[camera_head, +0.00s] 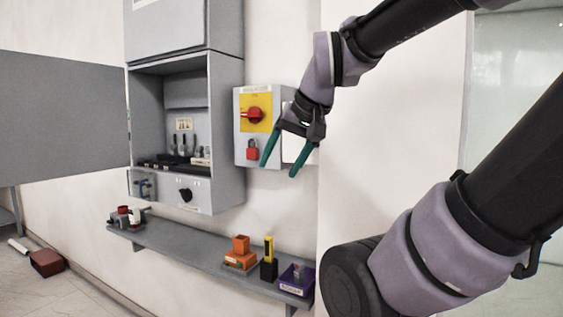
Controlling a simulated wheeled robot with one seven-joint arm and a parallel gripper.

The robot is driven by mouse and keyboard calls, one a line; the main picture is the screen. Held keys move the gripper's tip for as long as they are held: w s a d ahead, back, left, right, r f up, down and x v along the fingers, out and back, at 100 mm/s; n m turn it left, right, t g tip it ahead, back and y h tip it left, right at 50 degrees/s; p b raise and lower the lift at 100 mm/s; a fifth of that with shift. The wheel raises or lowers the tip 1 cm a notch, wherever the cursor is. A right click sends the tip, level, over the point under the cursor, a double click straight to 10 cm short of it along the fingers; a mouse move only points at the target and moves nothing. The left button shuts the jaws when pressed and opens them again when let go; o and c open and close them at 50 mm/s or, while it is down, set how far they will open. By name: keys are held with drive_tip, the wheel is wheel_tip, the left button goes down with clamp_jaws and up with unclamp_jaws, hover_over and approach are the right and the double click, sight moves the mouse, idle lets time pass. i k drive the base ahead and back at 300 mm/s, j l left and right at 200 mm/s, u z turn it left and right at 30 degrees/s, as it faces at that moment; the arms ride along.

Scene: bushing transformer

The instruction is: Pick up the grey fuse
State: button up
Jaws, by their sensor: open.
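My gripper (278,170) is open and empty, with two green fingers pointing down in front of the wall and the red-switch box. I cannot clearly pick out the grey fuse. A small cluster of grey, red and white items (127,217) sits at the left end of the grey wall shelf (198,252). A purple bin (297,281) stands at the shelf's right end, with small contents too small to identify. My gripper is well above the shelf and touches nothing on it.
An open grey cabinet (228,130) holds dark upright parts, with its door (60,112) swung left. A switch box (243,145) has a red knob and red padlock. Orange blocks (240,255) and a yellow-black item (268,262) stand on the shelf. The shelf's middle is clear.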

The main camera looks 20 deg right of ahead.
sight(199, 154)
drive_tip(key=i+j+z, duration=0.15)
drive_tip(key=j, duration=0.2)
drive_tip(key=i+j+z, duration=0.3)
drive_tip(key=i+j, duration=0.15)
drive_tip(key=j, duration=0.3)
drive_tip(key=i+j+z, duration=0.15)
drive_tip(key=j, duration=0.25)
drive_tip(key=i+j+z, duration=0.15)
drive_tip(key=j, duration=0.25)
